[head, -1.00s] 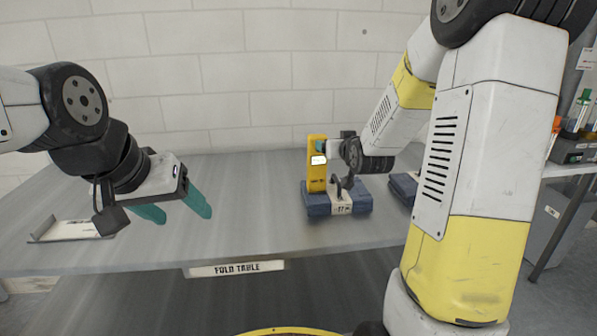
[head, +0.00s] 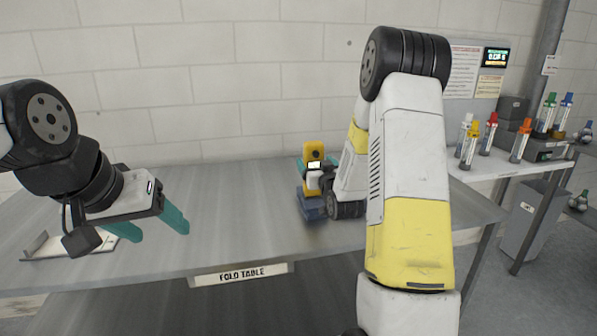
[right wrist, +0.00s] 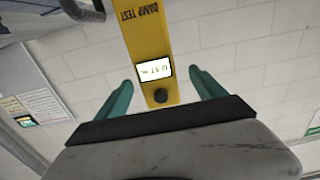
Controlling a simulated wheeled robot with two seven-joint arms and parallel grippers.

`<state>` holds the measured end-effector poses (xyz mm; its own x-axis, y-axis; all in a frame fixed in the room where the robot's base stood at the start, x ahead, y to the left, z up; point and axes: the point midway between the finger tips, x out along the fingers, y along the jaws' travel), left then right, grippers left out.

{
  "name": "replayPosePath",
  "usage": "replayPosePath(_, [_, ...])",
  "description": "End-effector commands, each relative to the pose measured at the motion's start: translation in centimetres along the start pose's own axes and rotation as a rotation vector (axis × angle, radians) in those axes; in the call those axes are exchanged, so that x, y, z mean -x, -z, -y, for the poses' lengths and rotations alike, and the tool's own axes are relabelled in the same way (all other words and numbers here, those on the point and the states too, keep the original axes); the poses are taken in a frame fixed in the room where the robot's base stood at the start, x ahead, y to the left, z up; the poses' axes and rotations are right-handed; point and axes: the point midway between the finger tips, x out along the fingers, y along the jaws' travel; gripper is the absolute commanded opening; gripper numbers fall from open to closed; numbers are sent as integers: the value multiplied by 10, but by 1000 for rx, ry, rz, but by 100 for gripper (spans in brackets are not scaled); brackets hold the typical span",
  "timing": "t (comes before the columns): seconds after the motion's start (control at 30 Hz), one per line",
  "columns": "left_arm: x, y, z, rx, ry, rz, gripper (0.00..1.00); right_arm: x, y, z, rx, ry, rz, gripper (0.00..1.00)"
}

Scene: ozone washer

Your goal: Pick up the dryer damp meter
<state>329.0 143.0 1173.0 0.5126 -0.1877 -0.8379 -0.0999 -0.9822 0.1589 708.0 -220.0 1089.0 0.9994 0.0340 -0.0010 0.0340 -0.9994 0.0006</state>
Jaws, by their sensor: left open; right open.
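The dryer damp meter (head: 313,151) is a yellow upright device with a small lit screen. It stands at or on the folded blue cloth (head: 311,207) on the fold table. In the right wrist view the meter (right wrist: 148,38) shows the words "DAMP TEST", a lit display and a black knob. My right gripper (right wrist: 161,79) is open, with its teal fingers on either side of the meter and visible gaps to both. In the head view my right arm hides part of the meter and cloth. My left gripper (head: 156,227) is open and empty above the table's left part.
The grey fold table (head: 235,215) is clear in the middle. A shallow tray (head: 45,246) lies at its left. A side bench at right holds several capped tubes (head: 490,133) and a dark rack (head: 545,147). A brick wall stands behind.

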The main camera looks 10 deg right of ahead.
Motion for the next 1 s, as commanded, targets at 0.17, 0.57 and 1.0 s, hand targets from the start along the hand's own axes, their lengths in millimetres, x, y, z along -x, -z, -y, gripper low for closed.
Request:
replayPosePath(0.17, [0,0,0,0,0,0,65,-20,0,0,0,0,-3,80])
replayPosePath(0.57, [0,0,0,0,0,0,65,-71,-4,-4,0,1,-2,80])
replayPosePath(1.0, [0,0,0,0,0,0,65,-74,-4,-4,0,0,-1,49])
